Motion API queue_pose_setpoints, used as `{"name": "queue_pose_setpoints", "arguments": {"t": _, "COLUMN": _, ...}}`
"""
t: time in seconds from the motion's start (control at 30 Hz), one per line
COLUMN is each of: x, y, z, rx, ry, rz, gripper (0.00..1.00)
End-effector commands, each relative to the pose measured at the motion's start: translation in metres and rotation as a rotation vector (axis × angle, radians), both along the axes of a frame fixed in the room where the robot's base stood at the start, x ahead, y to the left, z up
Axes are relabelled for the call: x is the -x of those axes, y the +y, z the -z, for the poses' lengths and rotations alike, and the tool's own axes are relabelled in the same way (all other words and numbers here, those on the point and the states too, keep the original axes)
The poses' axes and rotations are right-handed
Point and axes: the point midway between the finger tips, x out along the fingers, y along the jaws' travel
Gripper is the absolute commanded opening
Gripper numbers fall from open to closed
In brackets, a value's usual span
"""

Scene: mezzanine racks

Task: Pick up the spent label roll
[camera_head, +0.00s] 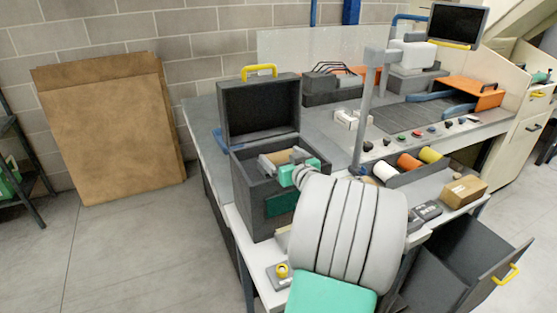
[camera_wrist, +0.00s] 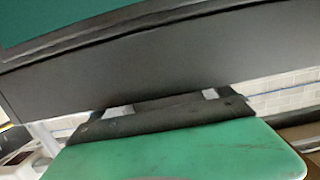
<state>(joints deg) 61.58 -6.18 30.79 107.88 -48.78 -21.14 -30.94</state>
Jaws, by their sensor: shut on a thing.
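A dark grey box-like unit (camera_head: 262,213) stands on the left of the bench with its lid (camera_head: 258,108) swung up. The spent label roll (camera_head: 275,161), tan and partly hidden, shows in the unit's open top. My gripper (camera_head: 298,168) reaches into that opening from the right and is shut on the roll. My arm and gripper hide its right part. In the wrist view, a dark panel with a green area (camera_wrist: 150,50) fills most of the picture; the fingertips and roll do not show clearly.
White (camera_head: 385,171), orange (camera_head: 408,161) and yellow (camera_head: 430,154) rolls lie in a dark tray to the right. A grey post (camera_head: 366,115) stands close to my arm. A small carton (camera_head: 463,190) and an open dark bin (camera_head: 450,265) are at the right.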

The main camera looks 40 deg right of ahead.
Motion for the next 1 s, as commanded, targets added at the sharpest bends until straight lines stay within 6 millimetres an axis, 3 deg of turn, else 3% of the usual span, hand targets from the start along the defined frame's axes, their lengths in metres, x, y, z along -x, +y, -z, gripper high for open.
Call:
{"name": "queue_pose_setpoints", "arguments": {"t": 0.3, "x": 0.000, "y": 0.000, "z": 0.000, "rx": 0.000, "ry": 0.000, "rz": 0.000, "gripper": 0.51}}
{"name": "queue_pose_setpoints", "arguments": {"t": 0.63, "x": 0.000, "y": 0.000, "z": -0.006, "rx": 0.001, "ry": -0.001, "rz": 0.000, "gripper": 0.51}}
{"name": "queue_pose_setpoints", "arguments": {"t": 0.8, "x": 0.000, "y": 0.000, "z": -0.032, "rx": 0.006, "ry": -0.002, "rz": 0.000, "gripper": 0.51}}
{"name": "queue_pose_setpoints", "arguments": {"t": 1.0, "x": 0.042, "y": 0.014, "z": -0.081, "rx": 0.010, "ry": -0.003, "rz": 0.006, "gripper": 0.51}}
